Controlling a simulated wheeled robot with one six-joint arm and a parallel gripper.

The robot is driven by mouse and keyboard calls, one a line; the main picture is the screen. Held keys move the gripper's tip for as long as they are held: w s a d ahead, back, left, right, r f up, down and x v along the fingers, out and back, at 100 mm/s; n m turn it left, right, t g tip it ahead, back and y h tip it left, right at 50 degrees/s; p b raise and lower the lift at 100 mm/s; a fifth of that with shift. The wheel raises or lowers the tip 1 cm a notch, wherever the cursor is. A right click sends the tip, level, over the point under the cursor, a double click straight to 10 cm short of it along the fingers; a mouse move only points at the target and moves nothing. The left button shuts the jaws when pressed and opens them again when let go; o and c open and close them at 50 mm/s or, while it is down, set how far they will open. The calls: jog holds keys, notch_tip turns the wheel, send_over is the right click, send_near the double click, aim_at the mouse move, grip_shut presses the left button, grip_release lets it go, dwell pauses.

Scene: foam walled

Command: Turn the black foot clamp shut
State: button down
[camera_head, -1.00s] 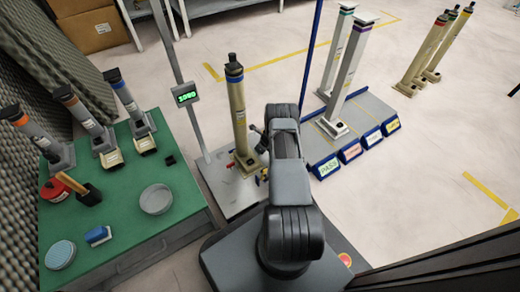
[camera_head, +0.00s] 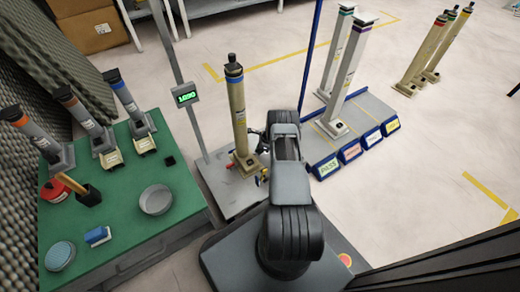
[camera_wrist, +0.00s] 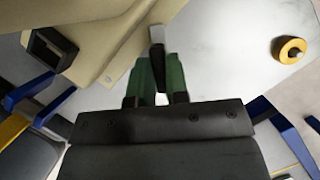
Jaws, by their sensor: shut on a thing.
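In the wrist view my gripper (camera_wrist: 160,88) has its two green fingers shut on a small black piece (camera_wrist: 158,62), which looks like the lever of the black foot clamp. A pale bar end shows just beyond it, close to the beige foot (camera_wrist: 115,45) of a column. In the head view the beige column (camera_head: 238,115) with a black and blue top stands upright on a grey plate. My gripper (camera_head: 262,145) is low at its right side, mostly hidden by my arm. I cannot tell the clamp's angle.
A yellow knob (camera_wrist: 290,51) sits on the plate, and a red knob (camera_head: 229,165) is by the column's foot. A lit display (camera_head: 186,95) stands behind left. A rack with white columns (camera_head: 348,75) is to the right, a green table (camera_head: 120,205) to the left.

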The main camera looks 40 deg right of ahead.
jog(key=c, duration=1.1)
grip_release()
jog(key=p+v, duration=0.6)
jog(key=v, duration=0.7)
jog(key=shift+s+d+r, duration=0.1)
jog(key=shift+s+r, duration=0.05)
jog(key=shift+r, duration=0.15)
